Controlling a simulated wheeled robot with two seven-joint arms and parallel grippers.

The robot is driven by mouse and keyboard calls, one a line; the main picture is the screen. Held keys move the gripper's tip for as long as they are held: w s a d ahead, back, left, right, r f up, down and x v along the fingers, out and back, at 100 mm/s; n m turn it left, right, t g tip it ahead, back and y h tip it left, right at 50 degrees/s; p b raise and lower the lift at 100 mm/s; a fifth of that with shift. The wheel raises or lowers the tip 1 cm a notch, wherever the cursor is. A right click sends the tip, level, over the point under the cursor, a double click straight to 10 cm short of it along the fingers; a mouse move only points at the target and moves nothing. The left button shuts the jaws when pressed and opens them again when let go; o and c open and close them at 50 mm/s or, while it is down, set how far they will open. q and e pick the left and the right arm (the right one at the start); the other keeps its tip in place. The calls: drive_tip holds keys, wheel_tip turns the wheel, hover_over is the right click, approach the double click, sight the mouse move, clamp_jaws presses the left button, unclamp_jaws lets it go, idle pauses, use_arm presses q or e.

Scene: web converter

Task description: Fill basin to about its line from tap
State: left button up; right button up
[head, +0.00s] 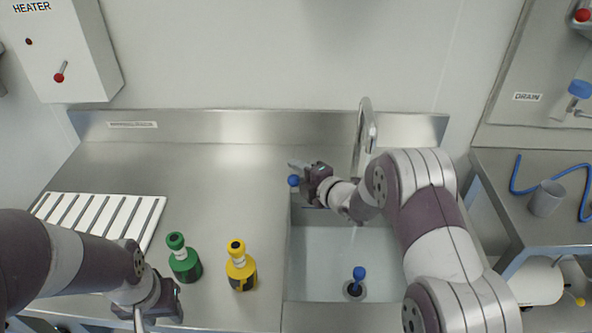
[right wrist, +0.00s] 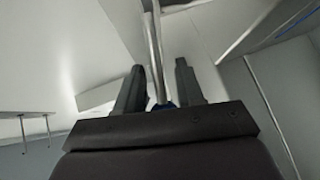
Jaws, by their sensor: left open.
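The steel basin (head: 312,262) is set into the counter, and its inside looks pale. I cannot make out a water level or a line. The tap (head: 367,125) rises behind the basin, partly hidden by my right arm. My right gripper (head: 297,172) is above the basin's back left corner, beside a blue knob (head: 293,181). In the right wrist view its fingers stand apart, with a bit of blue (right wrist: 163,104) and metal tubing between or behind them. A blue-topped plug (head: 359,273) stands at the drain. My left gripper (head: 139,314) is open at the counter's front left.
A green bottle (head: 184,262) and a yellow bottle (head: 241,271) stand between my left gripper and the basin. A slatted white rack (head: 100,214) lies at left. A grey cup (head: 546,199) and blue hose (head: 517,174) are on the right bench. The back middle counter is clear.

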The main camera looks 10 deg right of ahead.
drive_tip(key=shift+w+a+f, duration=0.2)
drive_tip(key=shift+w+a, duration=0.15)
drive_tip(key=shift+w, duration=0.2)
drive_tip(key=shift+s, duration=0.1)
clamp_jaws()
drive_tip(key=shift+s+d, duration=0.1)
drive_tip(key=shift+d, duration=0.1)
use_arm(q)
drive_tip(key=shift+f+b, duration=0.3)
drive_tip(key=shift+f, duration=0.2)
use_arm(e)
drive_tip(key=shift+s+d+n+g+y, duration=0.3)
drive_tip(key=shift+d+n+g+y, duration=0.1)
drive_tip(key=shift+n+g+y, duration=0.5)
drive_tip(key=shift+s+d+n+g+y, duration=0.35)
drive_tip(key=shift+d+n+g+y, duration=0.05)
drive_tip(key=shift+n+g+y, duration=0.5)
drive_tip(key=shift+s+d+n+g+y, duration=0.3)
drive_tip(key=shift+d+n+g+y, duration=0.1)
drive_tip(key=shift+n+g+y, duration=0.5)
use_arm(q)
drive_tip(key=shift+a, duration=0.1)
